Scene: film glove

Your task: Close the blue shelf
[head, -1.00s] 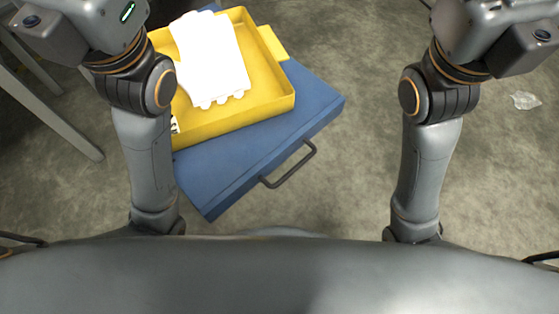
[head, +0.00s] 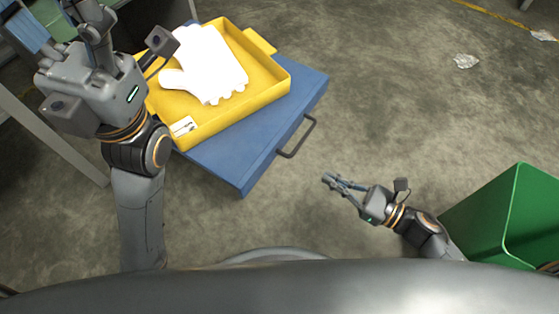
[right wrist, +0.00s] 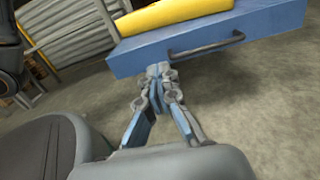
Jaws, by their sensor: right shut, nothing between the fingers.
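The blue shelf (head: 243,163) is a flat drawer-like slab, pulled out at an angle, with a dark bar handle (head: 297,139) on its front. In the right wrist view the front of the blue shelf (right wrist: 270,24) and its handle (right wrist: 207,49) are above and beyond the fingers. My right gripper (head: 328,179) is shut and empty, to the lower right of the handle and apart from it; it also shows in the right wrist view (right wrist: 158,70). My left gripper (head: 92,22) is at the upper left; its fingers are not clear.
A yellow tray (head: 268,90) with a white glove (head: 212,65) in it lies on the blue shelf. A green bin (head: 505,215) stands at the right. A grey frame leg (head: 55,140) is at the left.

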